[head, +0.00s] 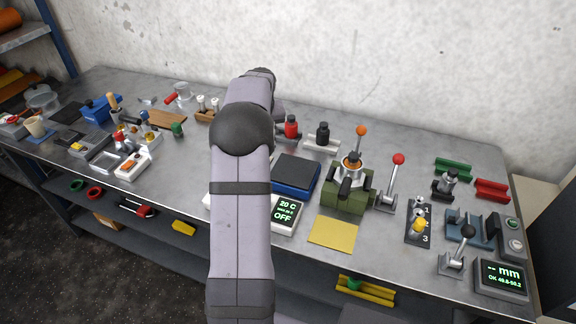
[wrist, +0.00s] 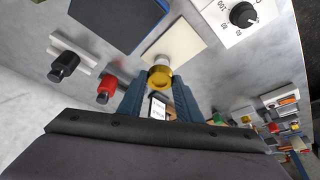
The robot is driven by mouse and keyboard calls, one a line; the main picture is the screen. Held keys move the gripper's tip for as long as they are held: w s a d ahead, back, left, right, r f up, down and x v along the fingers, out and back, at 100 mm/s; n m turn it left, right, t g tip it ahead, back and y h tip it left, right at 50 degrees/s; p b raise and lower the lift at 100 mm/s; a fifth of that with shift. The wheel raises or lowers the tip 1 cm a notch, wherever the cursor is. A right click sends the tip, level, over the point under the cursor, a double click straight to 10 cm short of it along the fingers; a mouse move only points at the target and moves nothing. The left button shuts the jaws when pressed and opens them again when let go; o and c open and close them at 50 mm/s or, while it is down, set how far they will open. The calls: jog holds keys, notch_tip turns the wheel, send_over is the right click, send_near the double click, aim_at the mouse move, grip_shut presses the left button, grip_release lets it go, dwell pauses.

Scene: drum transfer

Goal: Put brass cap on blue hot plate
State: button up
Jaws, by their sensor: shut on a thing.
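The brass cap (wrist: 160,79) shows in the wrist view as a gold ring-like piece between the tips of my gripper (wrist: 159,84). My gripper's blue fingers are shut on it. A pale piece shows just beyond the cap, and a small white label behind it; I cannot tell whether either belongs to it. The blue hot plate (head: 296,173) is a dark-topped slab with blue sides, right of my arm in the head view. It also shows at the upper left of the wrist view (wrist: 118,20), apart from the cap. My arm hides the gripper and cap in the head view.
A display reading 20 C and OFF (head: 286,213) stands before the hot plate. A cream pad (wrist: 174,44) and knobbed white box (wrist: 224,18) lie near the cap.

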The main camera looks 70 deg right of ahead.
aim_at(286, 166)
jog(key=s+d+r+m+g, duration=0.1)
jog(key=s+m+g, duration=0.2)
jog(key=s+m, duration=0.4)
jog(key=shift+s+r+m+h, duration=0.15)
jog(key=shift+r+m+h, duration=0.1)
jog(key=shift+m+h, duration=0.25)
jog(key=shift+f, duration=0.1)
jog(key=shift+f+p, duration=1.65)
jog(key=shift+f, duration=3.25)
jog(key=shift+f, duration=0.1)
jog(key=o, duration=1.2)
jog(key=shift+c, duration=0.2)
